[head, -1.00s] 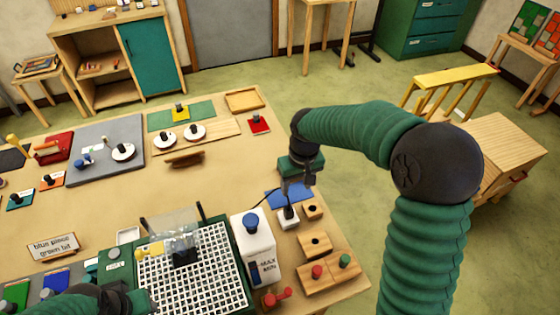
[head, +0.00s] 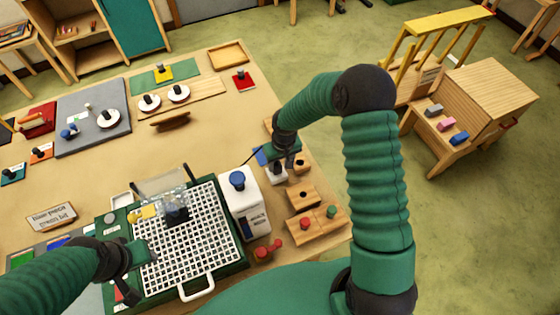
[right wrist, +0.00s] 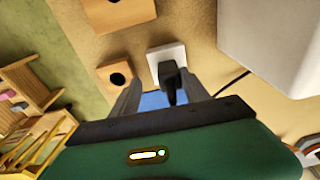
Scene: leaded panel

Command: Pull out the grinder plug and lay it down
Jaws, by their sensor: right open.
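The black grinder plug (right wrist: 170,80) stands in a white socket block (right wrist: 163,54) in the right wrist view. The socket block also shows in the head view (head: 276,173), where my gripper hides most of the plug. My right gripper (right wrist: 162,92) is open, with one finger on each side of the plug in the picture; I cannot tell whether they touch it. A dark cord (right wrist: 233,83) runs to the right. The grinder (head: 190,240), green with a white grid top, stands left of the socket. My left gripper (head: 143,256) is by its left edge, its jaws unclear.
Wooden blocks with holes (head: 303,197) and a block with red and green knobs (head: 318,224) sit close by. A blue mat (right wrist: 152,100) lies beside the socket. The mid-table (head: 215,130) is clear.

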